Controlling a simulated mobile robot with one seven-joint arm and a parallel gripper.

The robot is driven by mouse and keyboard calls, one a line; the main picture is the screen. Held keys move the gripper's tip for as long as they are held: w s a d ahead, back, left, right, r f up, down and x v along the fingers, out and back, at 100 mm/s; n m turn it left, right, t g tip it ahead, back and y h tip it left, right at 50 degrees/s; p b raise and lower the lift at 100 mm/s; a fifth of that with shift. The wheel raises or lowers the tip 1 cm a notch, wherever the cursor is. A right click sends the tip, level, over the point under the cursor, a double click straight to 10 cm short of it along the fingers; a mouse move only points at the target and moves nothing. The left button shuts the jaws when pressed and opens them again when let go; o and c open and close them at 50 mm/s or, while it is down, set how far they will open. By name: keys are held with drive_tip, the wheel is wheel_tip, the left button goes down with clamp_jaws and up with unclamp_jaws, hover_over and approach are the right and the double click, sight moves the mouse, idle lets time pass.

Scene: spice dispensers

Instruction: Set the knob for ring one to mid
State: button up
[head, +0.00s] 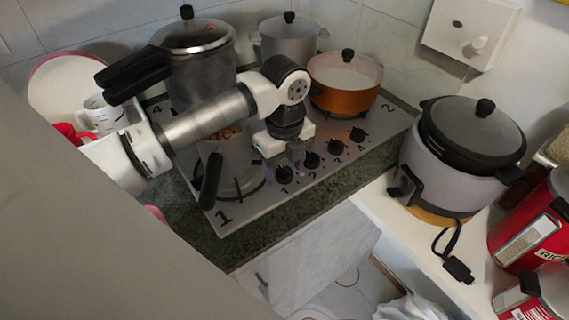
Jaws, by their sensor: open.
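The stove (240,216) is a light cooktop with a row of black knobs along its front right. The knob for ring one (284,175) is the leftmost of the row, with a small 1 printed by it. My gripper (283,166) points down just above and around this knob, with its fingers open. I cannot tell whether the fingers touch the knob. The knob's setting cannot be made out. Ring one, by the large 1 at the front left, has a small pot (230,163) on it, partly hidden by my arm.
Three other knobs (311,160) run up to the right, close by. A pressure cooker (197,70), a grey pot (290,42) and an orange pot (344,82) stand behind. A black pot handle (210,180) sticks out left of my gripper. A rice cooker (452,165) stands right.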

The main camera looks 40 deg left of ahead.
drive_tip(key=c, duration=1)
